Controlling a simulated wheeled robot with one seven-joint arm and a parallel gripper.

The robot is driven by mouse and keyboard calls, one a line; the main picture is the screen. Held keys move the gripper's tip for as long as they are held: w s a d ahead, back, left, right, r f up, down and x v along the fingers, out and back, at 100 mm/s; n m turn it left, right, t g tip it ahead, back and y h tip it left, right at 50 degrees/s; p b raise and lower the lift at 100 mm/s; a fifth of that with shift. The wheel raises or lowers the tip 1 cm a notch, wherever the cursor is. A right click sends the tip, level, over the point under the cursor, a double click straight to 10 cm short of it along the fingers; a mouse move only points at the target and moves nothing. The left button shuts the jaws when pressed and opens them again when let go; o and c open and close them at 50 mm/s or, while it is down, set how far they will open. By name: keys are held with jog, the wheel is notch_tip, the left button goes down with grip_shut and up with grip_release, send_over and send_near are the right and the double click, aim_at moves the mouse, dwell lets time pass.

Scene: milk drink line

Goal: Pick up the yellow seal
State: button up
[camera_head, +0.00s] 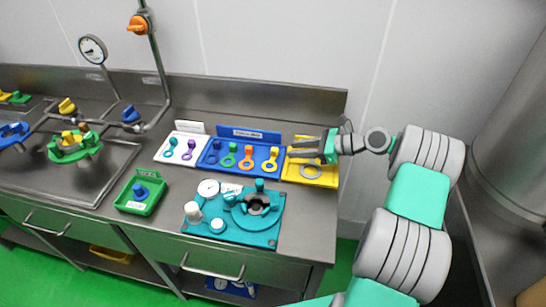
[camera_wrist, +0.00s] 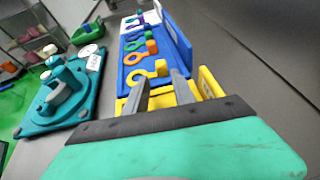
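The yellow seal (camera_head: 270,158) is a small ring-ended piece at the right end of a row in the blue tray (camera_head: 203,163). In the wrist view the yellow seal (camera_wrist: 148,75) lies just beyond my fingertips. My gripper (camera_head: 289,148) is open and empty, its fingers pointing left over the yellow tray, to the right of the yellow seal. In the wrist view the two grey fingers of my gripper (camera_wrist: 160,78) stand apart. I cannot tell the exact gap between fingers and seal.
Orange (camera_head: 246,158), green (camera_head: 229,155) and blue (camera_head: 213,153) pieces share the blue tray. A teal fixture (camera_head: 230,238) stands in front, a green bin (camera_head: 132,208) front left. The wall is behind.

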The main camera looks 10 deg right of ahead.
aim_at(278, 150)
jog(key=p+x, duration=0.1)
jog(key=x, duration=0.7)
jog(key=shift+w+r, duration=0.15)
jog(key=shift+r, duration=0.05)
jog(key=shift+d, duration=0.1)
grip_shut()
